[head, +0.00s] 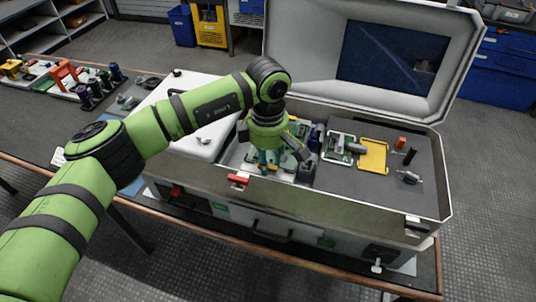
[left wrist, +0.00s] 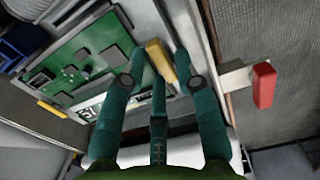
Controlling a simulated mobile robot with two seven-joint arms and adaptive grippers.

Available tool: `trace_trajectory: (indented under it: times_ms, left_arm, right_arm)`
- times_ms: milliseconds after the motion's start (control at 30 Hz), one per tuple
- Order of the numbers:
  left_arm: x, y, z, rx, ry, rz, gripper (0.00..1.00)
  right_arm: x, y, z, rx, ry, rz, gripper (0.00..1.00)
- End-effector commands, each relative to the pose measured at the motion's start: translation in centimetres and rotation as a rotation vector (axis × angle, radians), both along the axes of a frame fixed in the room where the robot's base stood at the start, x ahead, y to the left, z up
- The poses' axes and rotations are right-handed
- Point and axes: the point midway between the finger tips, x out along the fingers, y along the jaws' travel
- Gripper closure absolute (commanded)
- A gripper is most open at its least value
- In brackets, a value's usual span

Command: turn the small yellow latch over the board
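The green circuit board (left wrist: 88,60) lies in a bay of the open case, and part of it also shows in the head view (head: 297,128). A small yellow latch (left wrist: 160,60) sits at the board's edge, close to the case wall. A second yellow piece (left wrist: 54,110) lies along another edge of the board. My left gripper (left wrist: 160,55) points down into the bay, its teal fingers apart on either side of the first latch. I cannot tell whether they touch it. In the head view my left gripper (head: 266,160) hides most of the bay. My right gripper is out of view.
The raised case lid (head: 365,50) stands behind the bay. A red case clasp (head: 238,178) is on the front wall, near my gripper. Right of the bay, a yellow frame (head: 373,155) and small parts lie on grey foam (head: 400,195). A white panel (head: 190,110) is on the left.

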Motion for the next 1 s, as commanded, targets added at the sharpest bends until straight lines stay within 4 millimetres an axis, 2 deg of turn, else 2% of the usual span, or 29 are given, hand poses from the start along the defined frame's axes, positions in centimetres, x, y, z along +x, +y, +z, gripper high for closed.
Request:
trace_trajectory:
  times_ms: [267, 300, 333, 367, 733, 1000]
  left_arm:
    - [0.0, -0.1, -0.3, -0.001, -0.001, 0.000, 0.69]
    - [0.0, -0.1, -0.3, -0.001, -0.001, 0.000, 0.85]
    - [0.0, -0.1, -0.3, -0.001, -0.001, 0.000, 0.97]
    - [0.0, -0.1, -0.2, -0.001, -0.001, 0.000, 1.00]
    - [0.0, -0.1, -0.4, -0.002, -0.002, -0.027, 1.00]
    - [0.1, -0.1, -0.8, -0.003, -0.004, -0.168, 1.00]
  right_arm:
    - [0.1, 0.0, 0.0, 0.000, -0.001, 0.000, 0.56]
    - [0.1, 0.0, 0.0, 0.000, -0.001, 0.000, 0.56]
    - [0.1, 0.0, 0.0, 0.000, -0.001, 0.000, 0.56]
    - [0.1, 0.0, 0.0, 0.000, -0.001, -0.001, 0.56]
    - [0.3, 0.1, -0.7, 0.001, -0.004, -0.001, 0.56]
    - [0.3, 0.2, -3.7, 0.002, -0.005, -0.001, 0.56]
